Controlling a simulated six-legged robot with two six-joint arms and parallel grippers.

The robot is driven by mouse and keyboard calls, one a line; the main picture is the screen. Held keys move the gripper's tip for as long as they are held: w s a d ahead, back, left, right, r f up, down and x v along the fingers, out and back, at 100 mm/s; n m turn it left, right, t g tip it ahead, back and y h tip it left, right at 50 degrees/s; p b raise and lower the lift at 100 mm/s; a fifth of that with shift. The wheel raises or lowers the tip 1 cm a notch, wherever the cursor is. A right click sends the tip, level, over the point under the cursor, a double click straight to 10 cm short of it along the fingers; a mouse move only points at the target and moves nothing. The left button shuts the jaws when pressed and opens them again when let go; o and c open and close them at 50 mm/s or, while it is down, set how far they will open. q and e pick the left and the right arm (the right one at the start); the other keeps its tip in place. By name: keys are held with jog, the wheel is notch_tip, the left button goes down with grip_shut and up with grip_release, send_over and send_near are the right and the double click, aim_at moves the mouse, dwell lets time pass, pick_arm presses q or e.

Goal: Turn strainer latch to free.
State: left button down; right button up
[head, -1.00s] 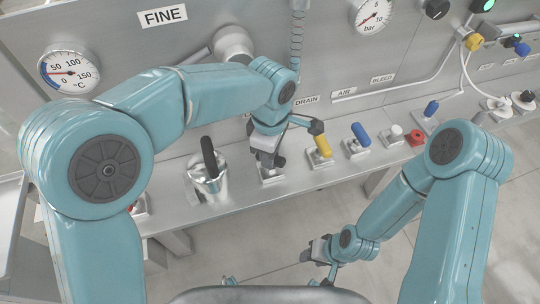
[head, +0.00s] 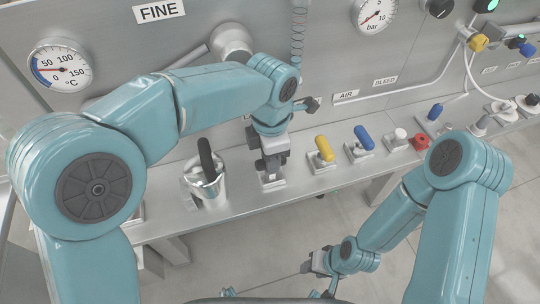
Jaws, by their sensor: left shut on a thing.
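My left gripper (head: 270,168) points down onto a small metal base plate (head: 271,185) on the steel ledge. It is shut on a small dark handle standing on that plate, which I take to be the strainer latch; the fingers hide most of it, so its angle cannot be told. To the left, a shiny metal cup (head: 209,187) with an upright black handle (head: 206,158) stands apart from the gripper. My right gripper (head: 318,263) hangs low over the floor, away from the ledge; its jaws are too small to read.
To the right along the ledge stand a yellow lever (head: 324,148), a blue lever (head: 364,138), a white knob (head: 398,134) and a red knob (head: 421,141). The panel behind carries a temperature gauge (head: 60,66) and a pressure gauge (head: 376,15). A coiled hose (head: 298,35) hangs behind my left wrist.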

pick_arm(q)
jog(key=shift+w+d+r, duration=0.1)
jog(key=shift+w+r, duration=0.05)
jog(key=shift+r, duration=0.15)
jog(key=c, duration=1.1)
grip_release()
jog(key=shift+o, duration=1)
jog(key=shift+f, duration=0.15)
notch_tip(320, 180, up, 8)
jog(key=shift+f, duration=0.2)
jog(key=shift+s, duration=0.2)
